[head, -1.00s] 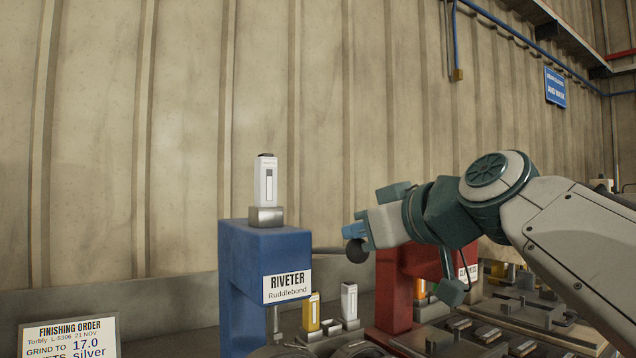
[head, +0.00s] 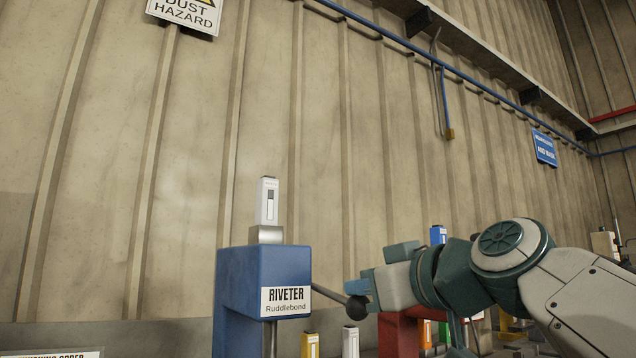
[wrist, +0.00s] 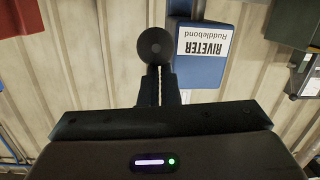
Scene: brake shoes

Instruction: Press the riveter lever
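The blue riveter (head: 262,280) stands left of my arm, with a white label reading RIVETER. Its lever (head: 328,294) slopes down to the right and ends in a dark ball knob (head: 356,308). In the wrist view the knob (wrist: 156,46) sits right at the fingertips (wrist: 158,72). The fingers are close together with only a thin gap, and the knob is not between them. The riveter body (wrist: 200,68) shows beside it.
A white-and-grey cartridge (head: 267,202) stands on the riveter's top. A yellow one (head: 310,345) and a white one (head: 350,342) stand behind, low. A red machine (head: 398,333) is partly behind my arm. The corrugated wall (head: 330,150) is behind everything.

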